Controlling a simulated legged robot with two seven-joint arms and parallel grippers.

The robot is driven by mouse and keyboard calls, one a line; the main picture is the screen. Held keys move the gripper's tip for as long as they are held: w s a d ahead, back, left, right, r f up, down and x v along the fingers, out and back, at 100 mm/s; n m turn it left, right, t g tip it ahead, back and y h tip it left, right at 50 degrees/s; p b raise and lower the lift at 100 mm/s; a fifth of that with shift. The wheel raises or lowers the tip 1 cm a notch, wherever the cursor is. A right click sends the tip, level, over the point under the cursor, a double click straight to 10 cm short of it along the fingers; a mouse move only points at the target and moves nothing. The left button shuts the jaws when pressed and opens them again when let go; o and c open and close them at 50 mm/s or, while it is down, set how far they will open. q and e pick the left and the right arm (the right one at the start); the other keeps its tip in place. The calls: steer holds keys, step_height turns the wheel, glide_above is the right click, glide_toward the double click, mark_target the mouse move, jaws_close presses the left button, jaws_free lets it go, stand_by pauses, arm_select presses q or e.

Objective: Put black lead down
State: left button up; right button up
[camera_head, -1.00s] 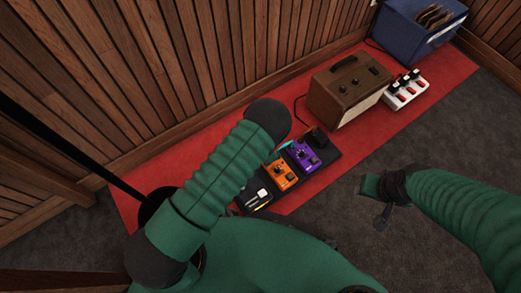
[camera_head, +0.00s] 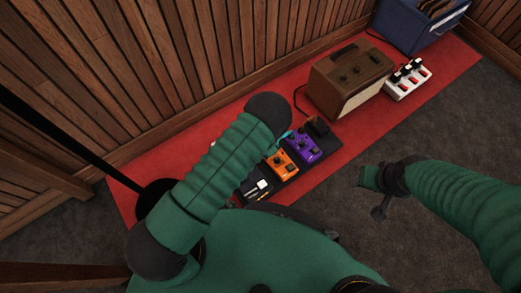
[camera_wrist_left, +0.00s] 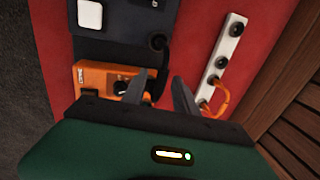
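In the left wrist view a short black lead (camera_wrist_left: 161,58) hangs from a black plug at the edge of a dark pedal and curves down towards my left gripper (camera_wrist_left: 163,80). The two dark fingers are apart, and the lead's lower part lies close to the left finger. I cannot tell whether it touches. In the head view my left gripper is hidden behind my green arm. My right gripper (camera_head: 380,208) is over the grey carpet at right, away from the pedals; its fingers are too small to read.
A board carries an orange pedal (camera_head: 283,163) and a purple pedal (camera_head: 303,145) on the red mat (camera_head: 215,125). A brown amplifier (camera_head: 347,80), a white switch strip (camera_head: 408,80) and a blue crate (camera_head: 410,28) stand farther back. A white jack strip (camera_wrist_left: 226,55) holds an orange lead (camera_wrist_left: 220,98).

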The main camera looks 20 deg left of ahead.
arm_select(q)
steer(key=s+a+r+n+h+p, duration=0.1)
steer(key=s+r+n+p, duration=0.15)
steer(key=r, duration=1.15)
steer(key=s+r+n+p, duration=0.2)
steer(key=r+p, duration=0.2)
steer(key=r, duration=0.9)
steer(key=s+a+r+n+t, duration=0.1)
steer(key=s+a+r+n, duration=0.2)
steer(key=s+r, duration=0.7)
steer(key=shift+s+a+r+h, duration=0.25)
steer(key=shift+a+r+h, duration=0.15)
steer(key=shift+a+r, duration=0.3)
steer(key=w+p+v, duration=0.2)
steer(key=p+v, duration=1.1)
steer(key=w+r+p+v, duration=0.1)
steer(key=w+p+v, duration=0.2)
steer(key=p+v, duration=1)
steer(key=w+p+v, duration=0.3)
steer(key=p+v, duration=1)
steer(key=p, duration=0.1)
steer(key=shift+r+p, duration=0.3)
steer(key=shift+r, duration=0.35)
steer(key=shift+w, duration=0.15)
